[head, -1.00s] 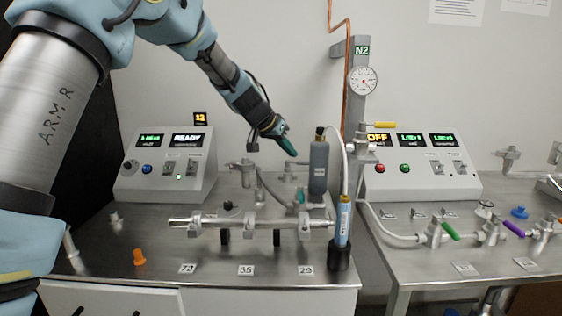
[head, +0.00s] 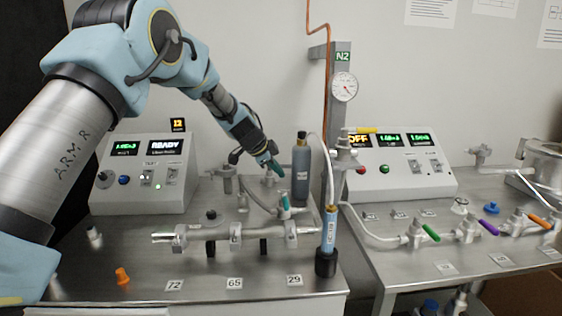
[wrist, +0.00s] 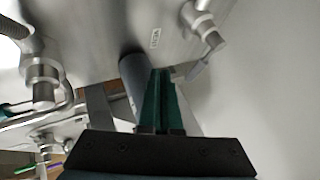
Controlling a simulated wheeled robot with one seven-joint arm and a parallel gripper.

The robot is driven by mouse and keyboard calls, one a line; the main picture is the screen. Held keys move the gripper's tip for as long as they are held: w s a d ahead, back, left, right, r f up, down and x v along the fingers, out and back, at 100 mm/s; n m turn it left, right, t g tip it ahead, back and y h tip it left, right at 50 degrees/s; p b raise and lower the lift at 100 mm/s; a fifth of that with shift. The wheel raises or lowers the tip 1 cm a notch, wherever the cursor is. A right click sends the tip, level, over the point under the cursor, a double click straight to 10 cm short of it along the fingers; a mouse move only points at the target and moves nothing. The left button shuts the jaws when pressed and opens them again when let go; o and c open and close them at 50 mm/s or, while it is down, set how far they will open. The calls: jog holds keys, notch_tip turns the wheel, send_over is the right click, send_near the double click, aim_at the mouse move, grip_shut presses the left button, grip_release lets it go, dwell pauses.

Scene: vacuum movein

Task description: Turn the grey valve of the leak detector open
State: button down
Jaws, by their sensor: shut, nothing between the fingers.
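The leak detector is probably the white console (head: 140,190) at the left, with a lit READY display. In the wrist view a metal fitting (wrist: 205,28) with a grey lever (wrist: 198,66) stands to the right of my fingertips; I take this as the grey valve. In the head view that fitting (head: 268,178) is small and partly behind my fingers. My gripper (head: 277,168) has green fingers, pointing down behind the pipework. In the wrist view its fingers (wrist: 160,74) are together and empty, apart from the lever.
A dark grey bottle (head: 301,175) stands close beside my fingers. A blue cylinder (head: 330,232) and a horizontal pipe (head: 235,232) with a teal-handled valve (head: 284,205) are in front. An orange cap (head: 122,277) lies front left. The right bench carries valves with green (head: 430,233) and purple handles (head: 489,227).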

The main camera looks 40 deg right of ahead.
aim_at(285, 167)
jog(key=shift+p+x, duration=0.3)
jog(key=shift+x, duration=0.6)
jog(key=shift+w+d+r+p, duration=0.5)
jog(key=shift+w+d+p, duration=0.3)
jog(key=shift+p, duration=0.05)
jog(key=shift+w+d+p, duration=0.35)
jog(key=shift+w+d, duration=0.15)
jog(key=shift+d, duration=0.05)
jog(key=shift+w+d+f+b, duration=0.3)
jog(key=shift+d+b, duration=0.15)
jog(key=shift+b, duration=0.8)
jog(key=shift+w+d+r+b, duration=0.15)
jog(key=shift+r+b, duration=0.1)
jog(key=shift+b, duration=0.55)
jog(key=shift+r, duration=0.2)
jog(key=shift+d+r, duration=0.1)
jog(key=shift+b, duration=0.55)
